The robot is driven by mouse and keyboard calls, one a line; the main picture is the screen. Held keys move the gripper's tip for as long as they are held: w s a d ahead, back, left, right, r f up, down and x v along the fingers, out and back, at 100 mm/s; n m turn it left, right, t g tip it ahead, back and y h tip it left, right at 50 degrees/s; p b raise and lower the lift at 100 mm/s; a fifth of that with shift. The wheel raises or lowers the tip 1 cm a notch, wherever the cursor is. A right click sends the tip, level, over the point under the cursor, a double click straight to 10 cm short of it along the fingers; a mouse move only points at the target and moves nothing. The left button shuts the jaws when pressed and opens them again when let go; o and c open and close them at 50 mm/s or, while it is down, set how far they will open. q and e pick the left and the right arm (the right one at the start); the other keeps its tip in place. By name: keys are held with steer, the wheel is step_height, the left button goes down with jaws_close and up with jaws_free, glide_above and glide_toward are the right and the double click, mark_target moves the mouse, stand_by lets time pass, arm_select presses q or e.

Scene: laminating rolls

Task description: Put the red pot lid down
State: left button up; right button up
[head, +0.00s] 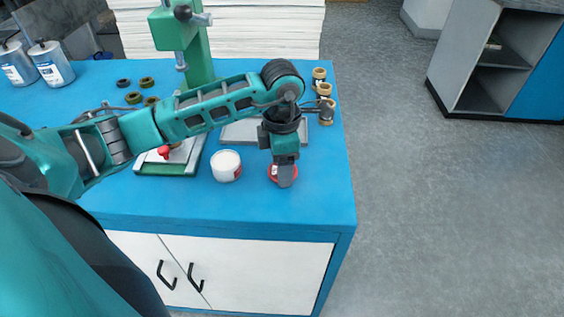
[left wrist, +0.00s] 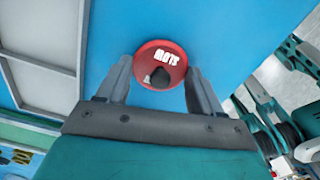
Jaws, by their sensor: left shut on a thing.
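The red pot lid (head: 273,172) is at my left gripper (head: 285,180), near the front right of the blue bench. In the left wrist view the lid (left wrist: 171,50) is a red disc with white lettering and a dark knob-like spot. The left gripper's fingers (left wrist: 160,72) stand on either side of it, shut on it. I cannot tell whether the lid touches the bench or is just above it. A white pot (head: 226,166) with a red mark stands to its left. My right gripper is not in view.
The blue bench (head: 180,208) has its right edge close beside the gripper. A green press (head: 195,60) and a grey plate (head: 240,132) are behind. Brass-coloured pieces (head: 319,75) line the right edge. Dark rings (head: 133,98) and metal cans (head: 52,63) are at left.

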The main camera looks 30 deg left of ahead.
arm_select(q)
steer(key=shift+f, duration=0.15)
steer(key=shift+f, duration=0.15)
steer(key=o, duration=1)
steer(key=shift+r, duration=0.4)
step_height(320, 180, up, 12)
steer(key=shift+f, duration=0.2)
